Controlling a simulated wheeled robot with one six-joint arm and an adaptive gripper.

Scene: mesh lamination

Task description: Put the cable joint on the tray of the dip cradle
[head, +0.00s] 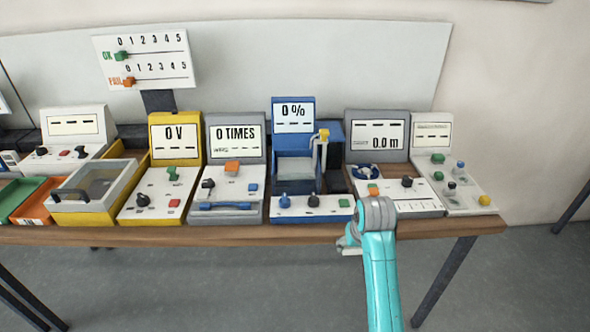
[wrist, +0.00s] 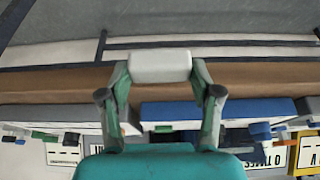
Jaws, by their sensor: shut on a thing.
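My gripper (wrist: 160,80) shows in the wrist view with its two fingers shut on a pale, rounded block, which I take to be the cable joint (wrist: 160,67). In the head view my gripper (head: 348,242) is at the front edge of the table, low and partly hidden by my turquoise arm. The blue station with the "0 %" display (head: 293,115) looks like the dip cradle. Its grey tray (head: 295,168) sits in a blue frame below the display and appears empty. My gripper is in front of it and to its right, apart from it.
A "0 TIMES" station (head: 235,140) stands left of the blue one. A grey "0.0 m" station (head: 377,130) stands to the right. A yellow-topped post (head: 323,135) rises beside the tray. The wooden table edge (head: 240,235) and floor before it are clear.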

